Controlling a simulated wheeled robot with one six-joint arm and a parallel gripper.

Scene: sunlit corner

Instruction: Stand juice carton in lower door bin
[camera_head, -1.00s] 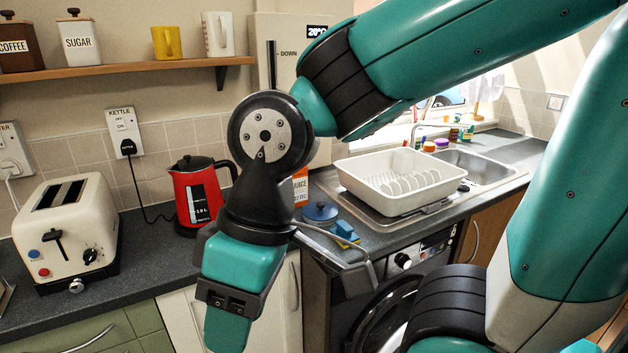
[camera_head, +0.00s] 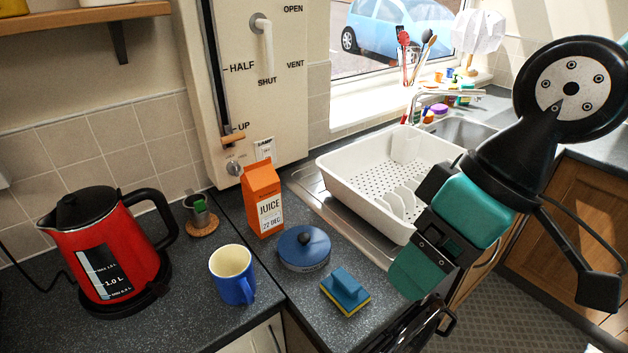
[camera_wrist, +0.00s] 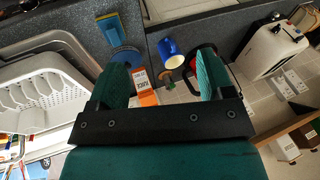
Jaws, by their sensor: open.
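The juice carton (camera_head: 262,203) is orange with a white label and a gabled top. No door bin is in view.
A red kettle (camera_head: 105,250) stands left, a dish rack (camera_head: 350,165) right. A cream panel (camera_head: 260,95) rises behind. Floor (camera_head: 530,255) shows clear at right.

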